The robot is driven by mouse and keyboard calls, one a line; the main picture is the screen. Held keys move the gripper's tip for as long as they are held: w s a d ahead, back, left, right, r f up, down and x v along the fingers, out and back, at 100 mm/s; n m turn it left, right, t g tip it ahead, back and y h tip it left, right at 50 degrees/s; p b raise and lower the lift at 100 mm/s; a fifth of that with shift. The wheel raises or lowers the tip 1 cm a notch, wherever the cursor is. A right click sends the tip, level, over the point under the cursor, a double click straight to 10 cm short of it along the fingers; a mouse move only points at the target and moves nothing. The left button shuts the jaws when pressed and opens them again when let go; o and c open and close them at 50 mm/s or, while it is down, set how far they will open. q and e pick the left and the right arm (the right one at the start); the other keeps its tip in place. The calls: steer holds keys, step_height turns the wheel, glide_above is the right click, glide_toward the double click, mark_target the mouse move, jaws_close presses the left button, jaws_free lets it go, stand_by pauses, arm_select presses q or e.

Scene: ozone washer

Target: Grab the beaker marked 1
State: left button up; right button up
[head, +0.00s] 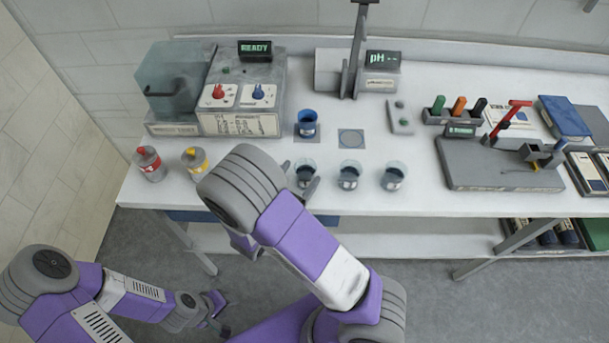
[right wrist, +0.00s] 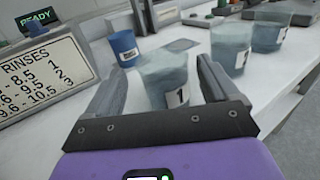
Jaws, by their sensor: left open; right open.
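The beaker marked 1 (right wrist: 166,78) is clear grey-blue glass with a white label. In the right wrist view it stands upright between the two fingers of my right gripper (right wrist: 162,88). The fingers are open on either side of it; I cannot tell whether either touches it. In the head view the beaker (head: 305,171) is the leftmost of three on the table's front part, with my right gripper (head: 300,183) around it, partly hidden by my arm. My left gripper (head: 217,310) is open and low at the left, away from the table.
Two more clear beakers (head: 349,175) (head: 393,177) stand to the right in a row. A blue beaker (head: 307,123) stands behind on a pad. Red-topped (head: 149,163) and yellow-topped (head: 195,160) containers stand left. The washer (head: 236,92) and pH meter (head: 381,75) are behind.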

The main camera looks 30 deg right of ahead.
mark_target(311, 161)
steer(key=x, duration=0.5)
steer(key=shift+s+d, duration=0.1)
steer(key=shift+s, duration=0.05)
steer(key=shift+r, duration=0.1)
steer(key=c, duration=1.3)
